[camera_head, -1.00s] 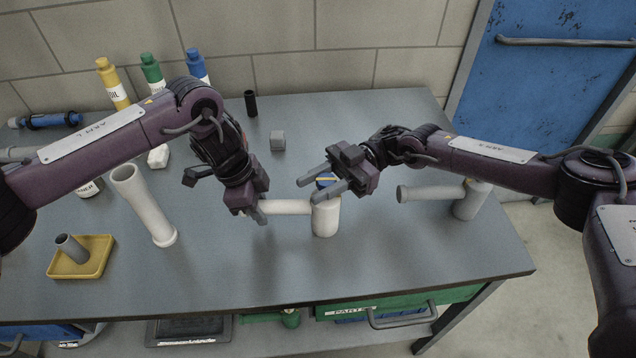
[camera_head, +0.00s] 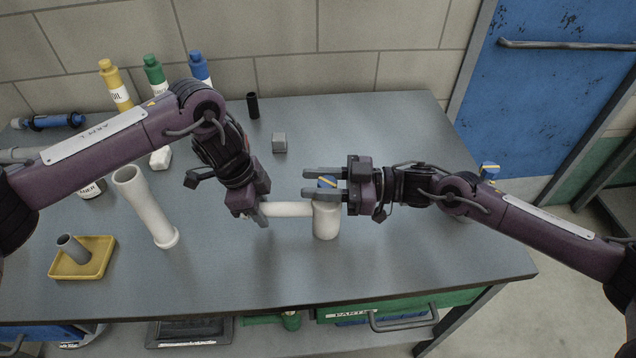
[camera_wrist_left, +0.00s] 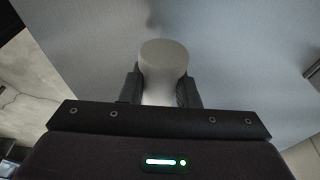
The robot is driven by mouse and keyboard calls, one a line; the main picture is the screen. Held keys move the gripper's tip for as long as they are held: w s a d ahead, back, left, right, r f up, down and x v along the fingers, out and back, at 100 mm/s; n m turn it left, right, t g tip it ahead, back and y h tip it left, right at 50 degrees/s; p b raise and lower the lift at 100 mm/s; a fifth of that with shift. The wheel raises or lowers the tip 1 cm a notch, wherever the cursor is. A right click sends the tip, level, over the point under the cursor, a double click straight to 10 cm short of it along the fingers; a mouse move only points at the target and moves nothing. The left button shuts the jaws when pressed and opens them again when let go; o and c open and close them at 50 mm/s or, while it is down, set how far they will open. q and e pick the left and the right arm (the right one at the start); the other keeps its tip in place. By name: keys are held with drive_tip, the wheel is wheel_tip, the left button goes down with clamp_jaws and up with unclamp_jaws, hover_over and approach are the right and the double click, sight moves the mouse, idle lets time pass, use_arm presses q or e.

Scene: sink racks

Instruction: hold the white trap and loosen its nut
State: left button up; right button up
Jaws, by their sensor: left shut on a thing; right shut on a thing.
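The white trap (camera_head: 326,220) stands upright on the bench, with its side pipe (camera_head: 288,209) reaching left. In the left wrist view the pale pipe end (camera_wrist_left: 165,55) sits between the two dark fingers. My right gripper (camera_head: 313,183) lies level at the top of the trap, its fingers on either side of the nut and shut on it. The fingers and palm hide part of the nut.
A pale pipe (camera_head: 147,205) and a yellow tray (camera_head: 85,263) with a grey tube lie left. Several bottles (camera_head: 154,76) stand at the back. A small grey block (camera_head: 279,142) sits behind the trap.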

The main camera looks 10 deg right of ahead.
drive_tip(key=m+t+h, duration=0.1)
drive_tip(key=m+t, duration=0.1)
drive_tip(key=t, duration=0.1)
drive_tip(key=m+t+h, duration=0.1)
drive_tip(key=m+t, duration=0.1)
drive_tip(key=t, duration=0.1)
drive_tip(key=m+t+h, duration=0.2)
drive_tip(key=t, duration=0.1)
drive_tip(key=shift+w+d+m, duration=0.1)
drive_tip(key=shift+w+m, duration=0.2)
drive_tip(key=shift+w, duration=0.05)
drive_tip(key=m+t+h, duration=0.2)
drive_tip(key=h, duration=0.1)
drive_tip(key=m+t+h, duration=0.2)
drive_tip(key=shift+w+d, duration=0.3)
drive_tip(key=shift+w, duration=0.05)
drive_tip(key=shift+d+h, duration=0.15)
drive_tip(key=shift+h, duration=0.15)
drive_tip(key=o, duration=1)
drive_tip(key=v, duration=1.2)
drive_tip(key=shift+f, duration=0.2)
use_arm(q)
drive_tip(key=o, duration=1)
